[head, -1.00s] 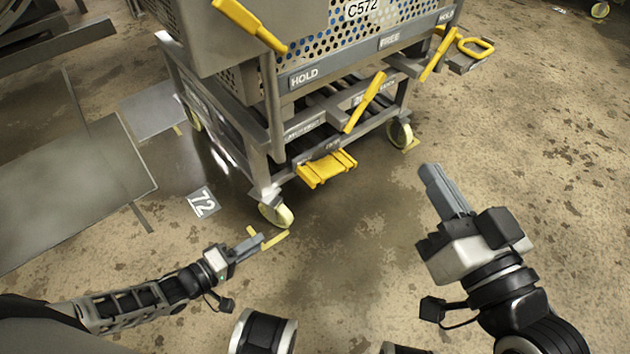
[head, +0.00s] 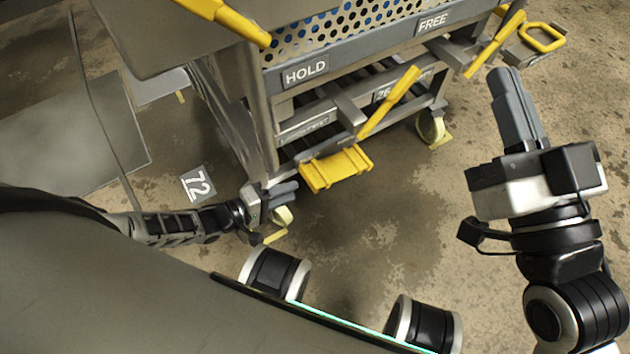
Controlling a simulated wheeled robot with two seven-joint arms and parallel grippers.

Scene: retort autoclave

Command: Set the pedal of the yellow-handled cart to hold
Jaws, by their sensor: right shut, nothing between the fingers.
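The cart (head: 350,48) stands at the upper middle of the head view, with yellow handles (head: 398,102) on its front. A yellow ridged pedal (head: 336,169) sticks out low at its front, under the HOLD plate (head: 305,72); a FREE plate (head: 432,22) is further right. I cannot tell the pedal's setting. My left gripper (head: 293,190) is low, just left of the pedal and in front of the left caster (head: 282,217), partly hiding it. Whether its fingers are open is unclear. My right gripper (head: 508,82) is shut and empty, right of the cart's front.
A right caster (head: 431,125) stands on the stained concrete floor (head: 400,210). A floor marker reading 72 (head: 197,183) lies left of the cart. A yellow loop handle (head: 542,38) projects at the upper right.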

